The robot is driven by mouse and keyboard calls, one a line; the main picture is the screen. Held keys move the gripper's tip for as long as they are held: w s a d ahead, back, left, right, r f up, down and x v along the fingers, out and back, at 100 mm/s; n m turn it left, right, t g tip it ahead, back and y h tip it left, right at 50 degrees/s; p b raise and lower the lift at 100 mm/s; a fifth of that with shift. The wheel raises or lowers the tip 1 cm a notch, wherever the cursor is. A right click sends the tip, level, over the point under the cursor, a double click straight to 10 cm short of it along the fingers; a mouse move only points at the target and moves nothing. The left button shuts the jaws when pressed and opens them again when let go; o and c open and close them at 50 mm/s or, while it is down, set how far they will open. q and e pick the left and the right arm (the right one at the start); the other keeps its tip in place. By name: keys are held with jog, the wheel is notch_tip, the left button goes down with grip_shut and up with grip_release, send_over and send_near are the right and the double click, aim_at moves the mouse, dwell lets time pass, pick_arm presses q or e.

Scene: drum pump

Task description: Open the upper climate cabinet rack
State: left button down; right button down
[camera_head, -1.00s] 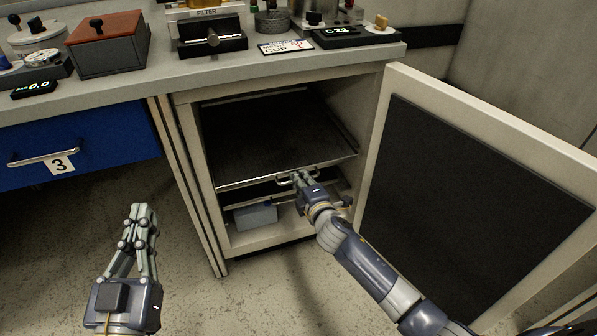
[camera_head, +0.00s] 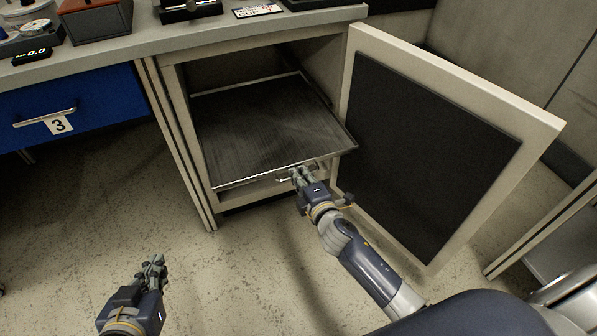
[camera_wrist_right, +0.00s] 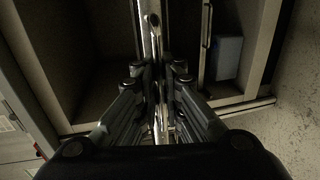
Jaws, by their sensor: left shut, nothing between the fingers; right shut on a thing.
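The upper rack (camera_head: 265,130) is a dark flat tray with a bright front edge, slid partly forward out of the climate cabinet (camera_head: 180,115). A small metal handle (camera_head: 284,180) is on its front. My right gripper (camera_head: 298,174) is shut on the handle; in the right wrist view the fingers (camera_wrist_right: 157,85) close around a bright metal bar (camera_wrist_right: 156,45). The cabinet door (camera_head: 440,140) stands wide open to the right. My left gripper (camera_head: 152,268) is shut and empty, low above the floor at the left, apart from the cabinet.
A blue drawer (camera_head: 75,110) marked 3 is shut left of the cabinet. The worktop (camera_head: 110,50) above carries several devices. A light blue-grey box (camera_wrist_right: 226,58) shows inside the cabinet in the right wrist view. The floor in front is mostly clear.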

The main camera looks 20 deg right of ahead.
jog(key=c, duration=1.7)
grip_release()
jog(key=s, duration=0.4)
jog(key=s+r, duration=0.1)
jog(key=s, duration=0.3)
jog(key=s+r, duration=0.1)
jog(key=s, duration=0.2)
jog(key=shift+s+d+r, duration=0.2)
jog(key=shift+s, duration=0.2)
